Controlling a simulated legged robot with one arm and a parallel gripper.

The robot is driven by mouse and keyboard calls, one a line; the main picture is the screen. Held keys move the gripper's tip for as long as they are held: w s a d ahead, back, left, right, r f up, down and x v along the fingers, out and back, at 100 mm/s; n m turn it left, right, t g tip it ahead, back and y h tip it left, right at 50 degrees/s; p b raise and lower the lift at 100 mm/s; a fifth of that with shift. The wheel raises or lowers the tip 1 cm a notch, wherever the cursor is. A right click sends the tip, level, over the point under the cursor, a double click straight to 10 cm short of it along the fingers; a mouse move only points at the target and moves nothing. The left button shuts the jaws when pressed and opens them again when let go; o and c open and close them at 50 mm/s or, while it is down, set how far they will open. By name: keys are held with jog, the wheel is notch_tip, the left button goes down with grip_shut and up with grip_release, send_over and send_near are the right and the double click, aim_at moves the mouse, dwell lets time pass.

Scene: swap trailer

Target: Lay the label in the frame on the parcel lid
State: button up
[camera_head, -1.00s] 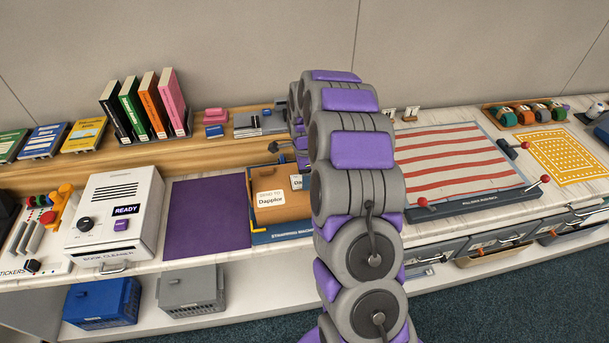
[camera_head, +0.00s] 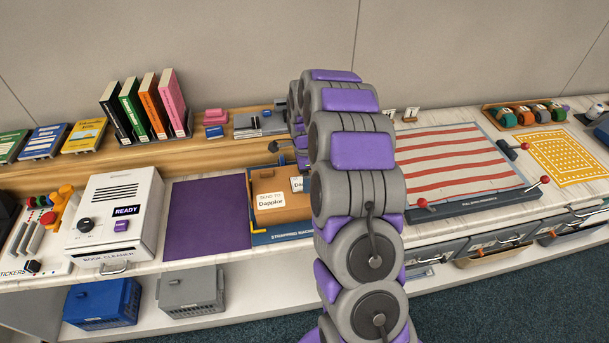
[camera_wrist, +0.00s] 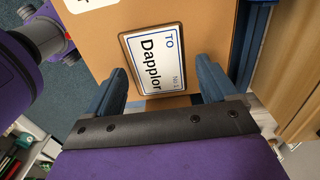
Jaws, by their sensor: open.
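The brown parcel (camera_head: 283,213) sits on the blue strapping machine base (camera_head: 290,237), with a white "SEND TO Dapplor" sign on its near side. A blue-bordered label (camera_wrist: 153,58) reading "TO Dapplor" lies on the parcel lid (camera_wrist: 105,50) in the wrist view, with a thin dark edge around it. I cannot tell whether it lies fully flat in the frame. In the head view, only part of the label (camera_head: 297,184) shows beside my arm. My gripper (camera_wrist: 160,66) is open, its blue fingers apart on either side of the label's near end. My arm hides the gripper in the head view.
A purple mat (camera_head: 208,215) and a white book cleaner (camera_head: 115,215) stand left of the parcel. A red-striped board (camera_head: 455,165) with levers lies right of my arm. Books (camera_head: 145,105) stand behind. A blue wall (camera_wrist: 252,45) runs close beside the parcel.

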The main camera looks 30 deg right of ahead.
notch_tip(320, 180, up, 10)
jog(key=p, duration=0.2)
jog(key=s+a+r+n, duration=0.4)
jog(key=s+a+r, duration=0.2)
jog(key=s+a+r+n, duration=0.1)
jog(key=s+a+n, duration=0.2)
jog(key=s, duration=0.8)
jog(key=s+a+r+n+g, duration=0.1)
jog(key=s+a+n, duration=0.3)
jog(key=s+n, duration=0.4)
jog(key=s+a+r+n, duration=0.2)
jog(key=s+n, duration=0.4)
jog(key=s, duration=0.8)
jog(key=shift+s+a+g, duration=0.3)
jog(key=shift+s+a, duration=0.05)
jog(key=shift+a, duration=0.35)
